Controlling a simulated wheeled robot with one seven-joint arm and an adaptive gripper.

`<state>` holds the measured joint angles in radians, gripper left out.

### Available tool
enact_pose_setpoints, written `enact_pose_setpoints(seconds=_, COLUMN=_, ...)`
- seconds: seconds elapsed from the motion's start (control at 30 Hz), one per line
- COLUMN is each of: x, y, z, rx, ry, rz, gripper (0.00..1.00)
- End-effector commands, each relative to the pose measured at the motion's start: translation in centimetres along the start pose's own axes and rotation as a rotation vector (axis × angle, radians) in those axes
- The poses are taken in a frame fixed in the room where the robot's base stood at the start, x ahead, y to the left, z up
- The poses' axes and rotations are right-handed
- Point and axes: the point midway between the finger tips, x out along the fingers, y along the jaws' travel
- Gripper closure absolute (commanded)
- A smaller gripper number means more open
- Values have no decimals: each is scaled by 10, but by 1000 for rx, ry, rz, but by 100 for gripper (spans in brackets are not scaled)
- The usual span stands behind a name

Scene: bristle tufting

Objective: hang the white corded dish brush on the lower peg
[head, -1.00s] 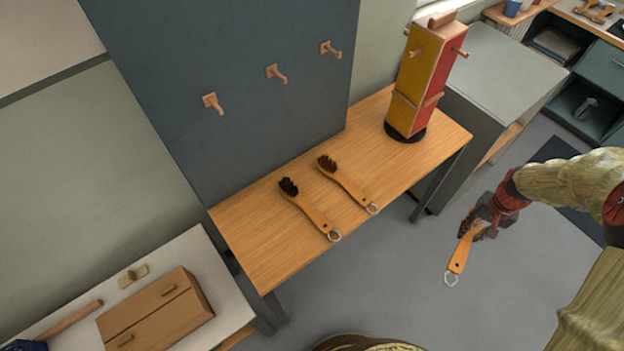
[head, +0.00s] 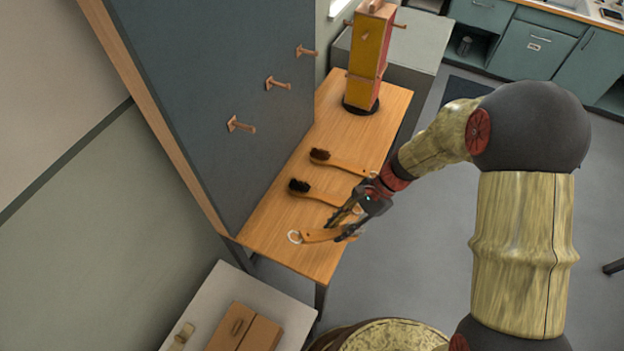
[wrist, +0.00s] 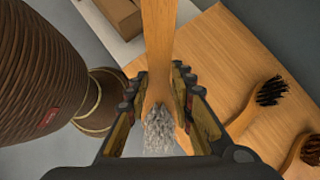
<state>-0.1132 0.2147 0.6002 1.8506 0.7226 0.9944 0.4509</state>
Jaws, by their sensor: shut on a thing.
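My gripper (head: 350,218) is shut on a wooden dish brush (head: 320,235) near its head. The brush's pale cord loop (head: 294,237) points left, over the near end of the table. In the wrist view its handle (wrist: 157,45) runs away between the fingers, and its grey-white bristles (wrist: 160,132) show. Three wooden pegs stick out of the dark wall panel: a near one (head: 240,124), a middle one (head: 277,83) and a far one (head: 305,51). I cannot tell clearly which sits lower. The held brush is apart from all of them.
Two other brushes lie on the wooden table (head: 330,120), one black-bristled (head: 315,193) and one brown-bristled (head: 340,162), close to my gripper. A yellow-and-red post (head: 370,55) with pegs stands at the far end. A white side table (head: 215,290) holds a wooden box (head: 243,330).

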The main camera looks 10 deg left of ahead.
Motion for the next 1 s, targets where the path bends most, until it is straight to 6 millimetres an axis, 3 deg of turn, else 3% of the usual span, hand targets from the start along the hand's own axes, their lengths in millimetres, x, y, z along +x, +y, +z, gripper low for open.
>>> enact_pose_setpoints(seconds=0.03, x=-3, y=-5, z=18, rx=61, ry=-63, rz=-55, gripper=100)
enact_pose_setpoints(seconds=0.2, x=-11, y=-30, z=65, rx=231, ry=-264, rz=-262, gripper=100)
enact_pose_setpoints(seconds=0.4, x=-36, y=-60, z=99, rx=370, ry=-451, rz=-524, gripper=100)
enact_pose_setpoints(seconds=0.7, x=-71, y=-87, z=111, rx=462, ry=-575, rz=-785, gripper=100)
enact_pose_setpoints(seconds=1.0, x=-72, y=-96, z=113, rx=470, ry=-587, rz=-818, gripper=100)
